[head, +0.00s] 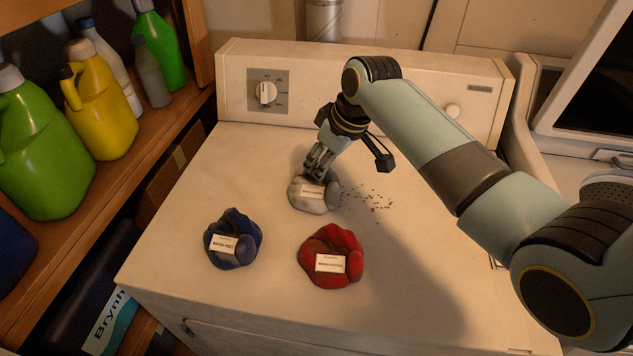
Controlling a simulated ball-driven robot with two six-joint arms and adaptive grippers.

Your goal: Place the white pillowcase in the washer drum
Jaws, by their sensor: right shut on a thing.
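The white pillowcase (307,201) is a crumpled pale bundle with a small label, at the middle of the white machine's top (420,270). My right gripper (317,177) reaches down onto it from above and is shut on its upper edge. The bundle appears to rest on the top; I cannot tell whether it is lifted at all. A dark blue bundle (221,258) with a label lies to the front left, and a red labelled bundle (312,262) lies in front. The washer drum is not visible. My left gripper is not in view.
A wooden shelf (150,118) at the left holds green (40,150) and yellow (104,118) bottles. A control panel with a dial (265,93) stands along the back. Dark specks (372,199) lie right of the white bundle. The top's front right is clear.

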